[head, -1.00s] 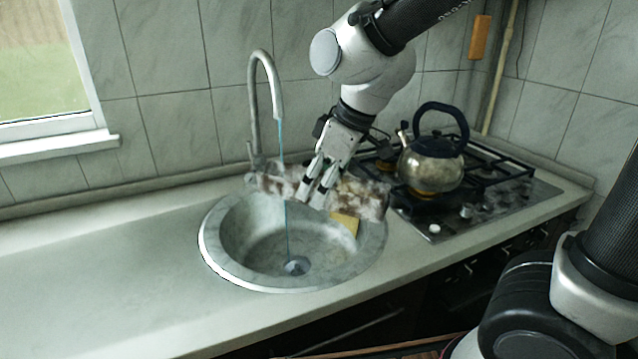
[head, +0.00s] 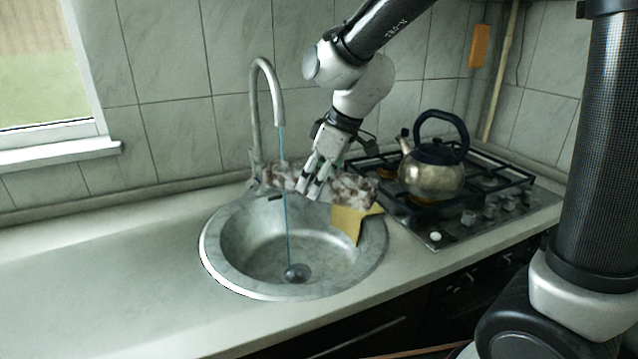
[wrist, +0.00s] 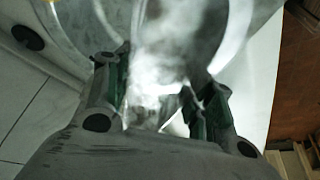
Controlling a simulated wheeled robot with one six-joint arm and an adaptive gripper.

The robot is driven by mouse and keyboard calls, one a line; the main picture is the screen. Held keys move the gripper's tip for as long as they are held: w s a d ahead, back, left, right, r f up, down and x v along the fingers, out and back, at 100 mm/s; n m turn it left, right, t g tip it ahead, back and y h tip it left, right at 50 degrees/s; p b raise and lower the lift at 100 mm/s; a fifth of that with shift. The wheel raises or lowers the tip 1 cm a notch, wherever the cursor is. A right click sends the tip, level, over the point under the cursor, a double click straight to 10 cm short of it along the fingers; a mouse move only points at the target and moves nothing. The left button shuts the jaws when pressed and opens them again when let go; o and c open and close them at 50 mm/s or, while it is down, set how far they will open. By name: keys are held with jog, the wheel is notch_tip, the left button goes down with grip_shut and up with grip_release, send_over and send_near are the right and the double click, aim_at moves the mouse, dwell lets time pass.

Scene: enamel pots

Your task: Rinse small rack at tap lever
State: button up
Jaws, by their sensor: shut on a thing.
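My gripper (head: 314,190) is over the back of the sink, shut on a mottled brown-and-white piece that I take for the small rack (head: 352,188). The rack extends to both sides of the fingers; its middle is partly hidden by them. In the wrist view the fingers (wrist: 158,98) stand on either side of a pale, blurred shape. The tap (head: 262,95) arches up at the left of my gripper. A thin blue water stream (head: 286,225) falls from its spout to the drain, passing in front of or against the rack's left part; which is unclear. The lever is hard to make out.
The round sink (head: 222,268) is in the counter (head: 110,250). A yellow piece (head: 350,222), perhaps a sponge, lies at its right rim. The hob (head: 480,215) with a kettle (head: 433,178) is close on the right. The tiled wall is behind; the left counter is clear.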

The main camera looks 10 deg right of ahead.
aim_at(317, 172)
jog(key=shift+w+d+f, duration=0.1)
jog(key=shift+w+f, duration=0.1)
jog(key=shift+w, duration=0.7)
jog(key=shift+w+f, duration=0.15)
jog(key=shift+w, duration=0.75)
jog(key=shift+w+d+f, duration=0.1)
jog(key=shift+w+f, duration=0.1)
jog(key=shift+w, duration=0.7)
jog(key=shift+d, duration=0.1)
jog(key=shift+d, duration=0.45)
jog(key=shift+a, duration=0.15)
jog(key=shift+a, duration=0.45)
jog(key=shift+d, duration=0.1)
jog(key=shift+d, duration=0.5)
